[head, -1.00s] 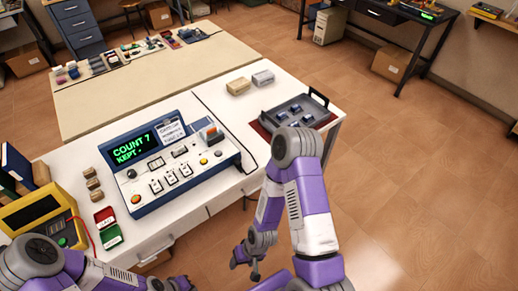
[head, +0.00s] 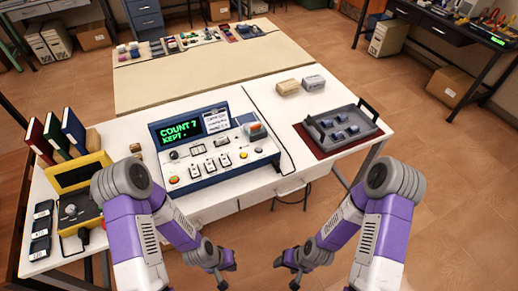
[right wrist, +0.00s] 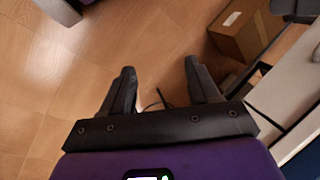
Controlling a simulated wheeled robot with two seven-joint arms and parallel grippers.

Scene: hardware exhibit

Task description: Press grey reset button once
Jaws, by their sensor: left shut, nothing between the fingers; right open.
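The blue-and-white console (head: 208,168) stands on the white table in the head view. Its dark screen (head: 180,130) shows green text reading "COUNT 7 KEPT". Its panel carries several small switches, a red-orange button (head: 174,179), a yellow button (head: 243,155) and an orange-topped part at the right. I cannot tell which small control is the grey reset button. My left gripper (head: 226,274) is shut and empty, low in front of the table edge. My right gripper (head: 287,272) is open and empty to its right, also away from the console; it shows in the right wrist view (right wrist: 160,85) above the floor.
A yellow device (head: 80,180), books (head: 55,135) and dark handsets (head: 40,230) are at the left. A cardboard box (right wrist: 245,30) is on the floor.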

